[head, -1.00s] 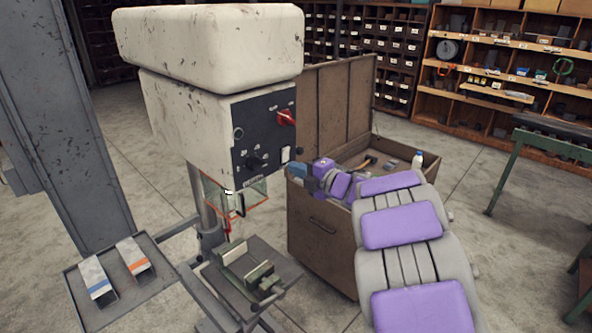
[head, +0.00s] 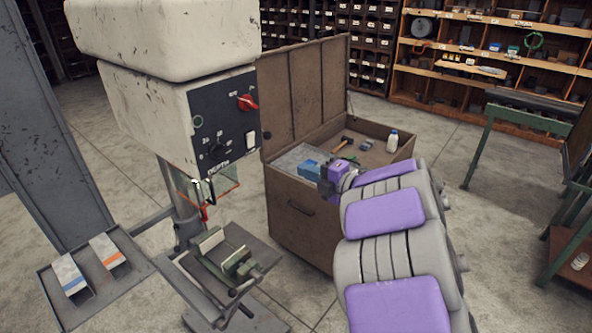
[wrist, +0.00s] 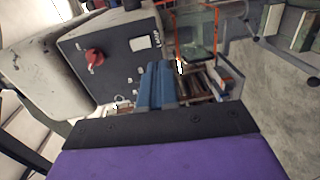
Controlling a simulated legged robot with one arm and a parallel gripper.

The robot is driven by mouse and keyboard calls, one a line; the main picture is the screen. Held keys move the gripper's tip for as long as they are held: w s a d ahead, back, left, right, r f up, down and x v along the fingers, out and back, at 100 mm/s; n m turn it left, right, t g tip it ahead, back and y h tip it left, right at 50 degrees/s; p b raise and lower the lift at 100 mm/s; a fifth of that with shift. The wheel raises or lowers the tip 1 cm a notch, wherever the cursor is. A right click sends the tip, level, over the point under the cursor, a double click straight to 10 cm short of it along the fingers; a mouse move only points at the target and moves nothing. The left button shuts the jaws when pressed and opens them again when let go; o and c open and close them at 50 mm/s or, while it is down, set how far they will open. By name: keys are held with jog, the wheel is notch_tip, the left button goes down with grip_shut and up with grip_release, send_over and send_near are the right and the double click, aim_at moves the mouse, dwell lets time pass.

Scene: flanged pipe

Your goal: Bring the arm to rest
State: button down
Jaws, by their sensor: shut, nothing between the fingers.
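My arm reaches forward from the lower right in the head view, with its purple and grey links over the front right of an open wooden chest (head: 303,222). My gripper (head: 326,186) is at the near edge of the chest, left of the arm. In the wrist view the blue fingers of my gripper (wrist: 158,72) are together with nothing between them. They point toward the drill press and its red switch (wrist: 95,57). In the head view the fingertips are small and hard to make out. A blue shape (head: 308,170) shows beside the gripper.
The drill press (head: 150,115) stands left of the chest, with a vise (head: 236,262) on its table. A tray (head: 125,290) with two small boxes is at lower left. A white bottle (head: 392,141) stands in the chest. A green-legged bench (head: 535,120) is at right.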

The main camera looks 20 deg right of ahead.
jog(key=d+r+m+t+h+b, duration=0.1)
jog(key=d+r+m+t+h, duration=0.15)
jog(key=d+m+h, duration=0.55)
jog(key=s+d+f+m+g+h, duration=0.3)
jog(key=s+d+m+g+h, duration=0.15)
jog(key=s+m+h, duration=0.35)
jog(key=s+a+f+m+g+y, duration=0.2)
jog(key=s+a, duration=0.4)
jog(key=s, duration=0.6)
jog(key=s+a+f+m+g+y+b, duration=0.1)
jog(key=s+a+f+m+g, duration=0.3)
jog(key=s, duration=0.8)
jog(key=s+a+f+m+g+y+b, duration=0.1)
jog(key=s+a+f+g, duration=0.5)
jog(key=s, duration=0.6)
jog(key=shift+a+m+g+y, duration=0.9)
jog(key=shift+a+m, duration=0.1)
jog(key=shift+a, duration=0.35)
